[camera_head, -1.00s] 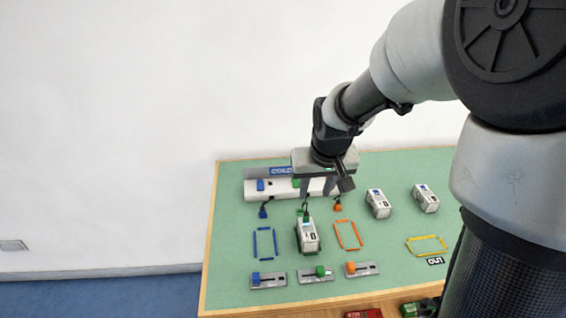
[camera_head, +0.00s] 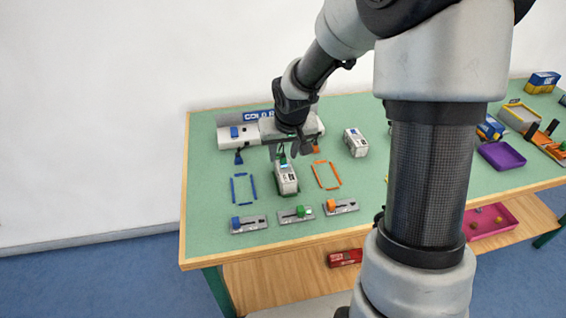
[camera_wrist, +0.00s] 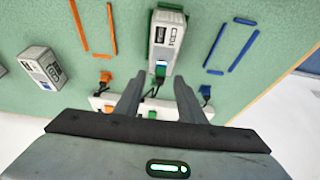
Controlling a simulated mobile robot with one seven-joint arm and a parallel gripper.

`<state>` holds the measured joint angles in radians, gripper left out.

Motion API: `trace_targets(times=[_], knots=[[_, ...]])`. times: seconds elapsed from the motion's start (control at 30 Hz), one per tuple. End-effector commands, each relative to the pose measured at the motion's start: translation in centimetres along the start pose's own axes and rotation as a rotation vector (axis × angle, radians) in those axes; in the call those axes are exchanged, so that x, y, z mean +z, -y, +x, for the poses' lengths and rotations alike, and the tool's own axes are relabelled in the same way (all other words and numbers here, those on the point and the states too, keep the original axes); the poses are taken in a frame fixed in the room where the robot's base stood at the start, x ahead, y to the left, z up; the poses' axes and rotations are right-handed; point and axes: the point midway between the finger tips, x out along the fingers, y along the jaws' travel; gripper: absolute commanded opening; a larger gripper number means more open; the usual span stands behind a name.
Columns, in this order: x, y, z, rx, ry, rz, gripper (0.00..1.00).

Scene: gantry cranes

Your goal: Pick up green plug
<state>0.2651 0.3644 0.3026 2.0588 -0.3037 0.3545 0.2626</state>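The green plug (camera_head: 283,161) is at the far end of the white device in the green outline, in line with the blue and orange plugs. In the wrist view a small teal-and-white piece (camera_wrist: 160,69) at that end of the device appears to be it, with a dark cord behind it. Whether it is seated in the device or only touches it I cannot tell. My gripper (camera_wrist: 157,82) is open and empty, with one finger on each side of the cord. In the head view my gripper (camera_head: 287,150) hangs over the plug and partly hides it.
The white device (camera_head: 285,177) stands on the green table. The blue plug (camera_head: 238,158) and orange plug (camera_head: 316,149) lie either side, by empty outlines. A white strip (camera_head: 236,137) runs behind. Another white device (camera_head: 356,143) stands to the right. Several sliders line the front.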

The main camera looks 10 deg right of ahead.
Motion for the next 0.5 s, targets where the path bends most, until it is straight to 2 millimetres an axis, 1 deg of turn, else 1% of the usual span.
trace_targets(times=[0.17, 0.3, 0.37, 0.4, 0.5], knots=[[-0.07, -0.01, -0.09, 0.0, -0.001, 0.0, 0.36], [-0.06, -0.01, -0.1, 0.0, -0.001, 0.0, 0.12], [-0.06, -0.01, -0.1, 0.0, -0.001, 0.0, 0.02], [-0.06, -0.01, -0.1, 0.0, -0.001, 0.0, 0.0], [-0.07, -0.01, -0.11, 0.0, -0.001, 0.0, 0.0]])
